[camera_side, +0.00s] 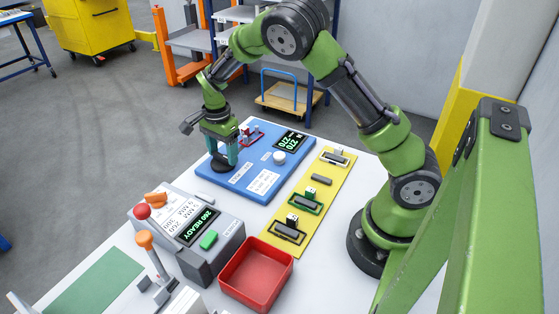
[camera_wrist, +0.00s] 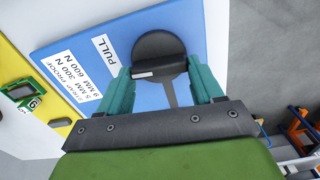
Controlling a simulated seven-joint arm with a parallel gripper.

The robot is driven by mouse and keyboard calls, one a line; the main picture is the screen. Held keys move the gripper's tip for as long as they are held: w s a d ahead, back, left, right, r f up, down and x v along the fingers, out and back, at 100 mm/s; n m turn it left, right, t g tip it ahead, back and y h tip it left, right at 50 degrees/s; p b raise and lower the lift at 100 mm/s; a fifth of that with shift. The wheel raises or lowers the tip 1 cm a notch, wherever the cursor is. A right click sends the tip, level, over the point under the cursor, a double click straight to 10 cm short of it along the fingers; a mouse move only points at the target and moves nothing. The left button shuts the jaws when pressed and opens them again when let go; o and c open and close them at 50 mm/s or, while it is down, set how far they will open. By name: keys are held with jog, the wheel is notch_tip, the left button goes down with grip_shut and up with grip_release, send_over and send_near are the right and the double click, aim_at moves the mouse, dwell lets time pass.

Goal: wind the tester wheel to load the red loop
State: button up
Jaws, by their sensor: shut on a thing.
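The blue tester board (camera_side: 262,190) lies on the white table, with its black wheel (camera_side: 217,167) at the left end. My gripper (camera_side: 224,158) points down over this wheel with its teal fingers shut on it. In the wrist view, the fingers (camera_wrist: 161,75) stand on either side of the wheel's grip bar (camera_wrist: 158,73), over the round black wheel (camera_wrist: 160,44). The red loop (camera_side: 251,134) sits at the board's far edge, right behind my gripper, and is partly hidden. A dark display (camera_side: 291,140) with green digits seems to read 270.
A yellow strip (camera_side: 325,187) with several small parts lies right of the board. A grey machine (camera_side: 222,240) with a "260 READY" screen, a red bin (camera_side: 256,274) and levers (camera_side: 150,255) stand in front. A white knob (camera_side: 279,158) rises from the board.

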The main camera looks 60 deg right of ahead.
jog(key=o, duration=1.1)
jog(key=shift+c, duration=0.2)
jog(key=shift+r, duration=0.1)
notch_tip(320, 180, up, 17)
